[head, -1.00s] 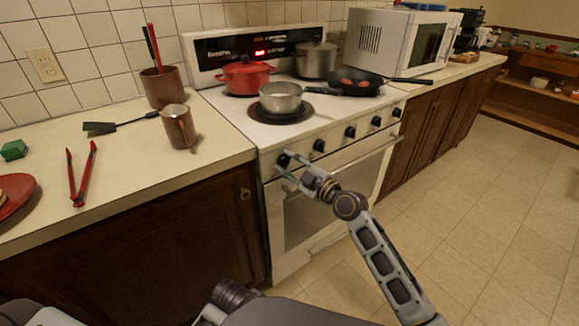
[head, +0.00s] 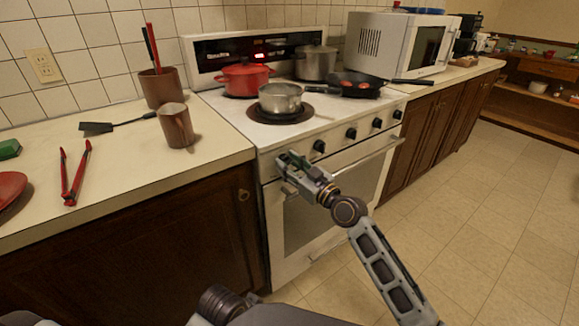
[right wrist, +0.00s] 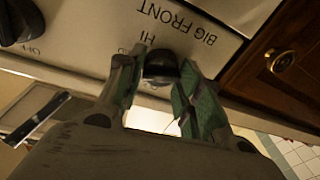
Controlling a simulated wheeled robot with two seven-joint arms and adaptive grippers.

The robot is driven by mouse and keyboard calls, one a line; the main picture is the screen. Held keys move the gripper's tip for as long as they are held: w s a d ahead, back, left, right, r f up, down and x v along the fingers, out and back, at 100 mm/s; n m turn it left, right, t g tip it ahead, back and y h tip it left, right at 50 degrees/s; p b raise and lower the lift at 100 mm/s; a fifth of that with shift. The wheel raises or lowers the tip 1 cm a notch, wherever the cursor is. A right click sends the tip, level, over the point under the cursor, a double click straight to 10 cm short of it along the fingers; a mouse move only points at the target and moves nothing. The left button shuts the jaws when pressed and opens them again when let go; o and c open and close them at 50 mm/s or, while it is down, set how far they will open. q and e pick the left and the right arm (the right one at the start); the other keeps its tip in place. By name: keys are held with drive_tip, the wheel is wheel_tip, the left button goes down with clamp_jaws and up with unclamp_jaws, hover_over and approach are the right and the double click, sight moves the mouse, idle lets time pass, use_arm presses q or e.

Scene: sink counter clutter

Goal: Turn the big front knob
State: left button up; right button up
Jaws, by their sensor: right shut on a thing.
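The big front knob (right wrist: 160,66) is black and sits under the upside-down label "BIG FRONT" on the stove's front panel in the right wrist view. My right gripper (right wrist: 162,78) has a finger on each side of it and is shut on it. In the head view my right gripper (head: 285,162) is at the left end of the stove's front panel and hides the knob. My left gripper does not show in the head view.
Another black knob (head: 319,146) is just right of the gripper, with more along the panel. The oven door handle (head: 340,160) runs below them. A steel pot (head: 281,97) stands on the front burner. A brown mug (head: 176,126) stands on the left counter.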

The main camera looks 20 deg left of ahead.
drive_tip(key=shift+m+t, duration=0.3)
drive_tip(key=shift+m, duration=1.7)
drive_tip(key=o, duration=1)
drive_tip(key=shift+v, duration=6)
drive_tip(key=shift+r, duration=0.1)
